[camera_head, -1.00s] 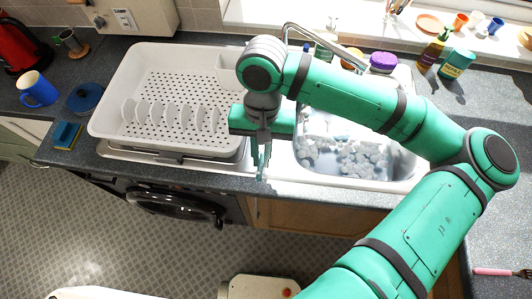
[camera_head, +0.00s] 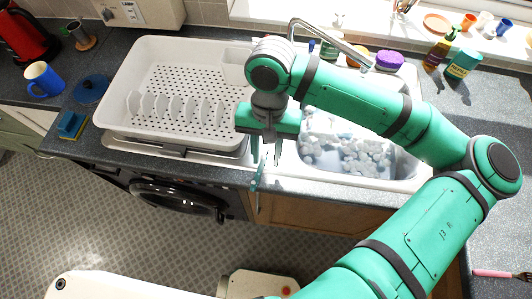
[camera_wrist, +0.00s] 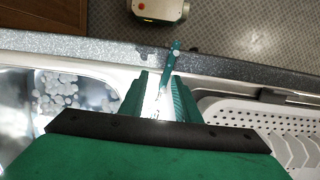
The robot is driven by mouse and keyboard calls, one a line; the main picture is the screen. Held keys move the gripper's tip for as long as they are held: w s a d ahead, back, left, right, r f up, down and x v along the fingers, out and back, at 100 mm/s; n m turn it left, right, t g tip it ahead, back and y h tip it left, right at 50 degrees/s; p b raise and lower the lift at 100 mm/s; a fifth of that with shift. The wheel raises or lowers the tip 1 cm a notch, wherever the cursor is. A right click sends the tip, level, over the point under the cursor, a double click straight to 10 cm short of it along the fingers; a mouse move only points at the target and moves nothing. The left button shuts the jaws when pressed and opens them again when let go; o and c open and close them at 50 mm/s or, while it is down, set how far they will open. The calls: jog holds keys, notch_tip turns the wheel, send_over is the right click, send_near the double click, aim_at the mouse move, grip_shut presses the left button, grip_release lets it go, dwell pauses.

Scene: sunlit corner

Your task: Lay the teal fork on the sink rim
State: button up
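The teal fork (camera_head: 257,180) lies at the front of the sink, left of the basin. In the wrist view its handle (camera_wrist: 172,57) crosses the front edge of the worktop, with the end sticking out over the floor. Its other end points back between my fingers and is hard to make out in the glare. It seems to rest on the pale sink rim (camera_wrist: 110,70); exact contact cannot be told. My gripper (camera_head: 266,155) points down over the rim, its fingers spread on either side of the fork, with a visible gap between them.
A white dish rack (camera_head: 120,110) stands left of my gripper. The basin (camera_head: 350,150), holding foamy water, is to the right. A blue mug (camera_head: 42,80) and a sponge (camera_head: 71,125) are at the left. A pink-handled fork (camera_head: 495,273) lies at the far right.

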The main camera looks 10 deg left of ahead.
notch_tip(320, 180, up, 12)
jog(key=w, duration=0.2)
jog(key=shift+w+f, duration=0.15)
jog(key=shift+w, duration=0.05)
jog(key=shift+w, duration=0.1)
dwell(0.4)
